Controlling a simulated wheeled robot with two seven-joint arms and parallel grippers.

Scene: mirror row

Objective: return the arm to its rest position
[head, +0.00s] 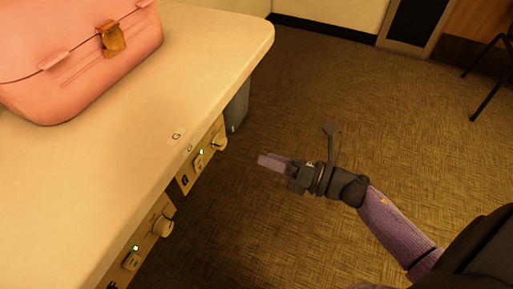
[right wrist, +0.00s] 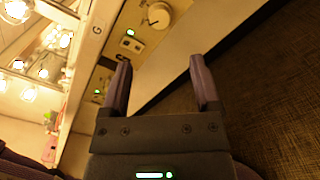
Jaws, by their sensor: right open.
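My right gripper (head: 272,161) is in the middle of the head view, over the carpet and to the right of the counter edge. Its arm comes in from the lower right. In the right wrist view its two fingers (right wrist: 160,85) stand apart with nothing between them, so it is open and empty. The gripper is apart from the counter and its front panels. My left gripper is not in the frames.
A cream counter (head: 150,150) fills the left, with a pink case (head: 80,55) on it. Front panels with knobs (head: 162,227) and green lights sit below its edge. A grey bin (head: 238,105) stands beyond. Carpet (head: 330,90) on the right is clear up to a dark chair (head: 488,88).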

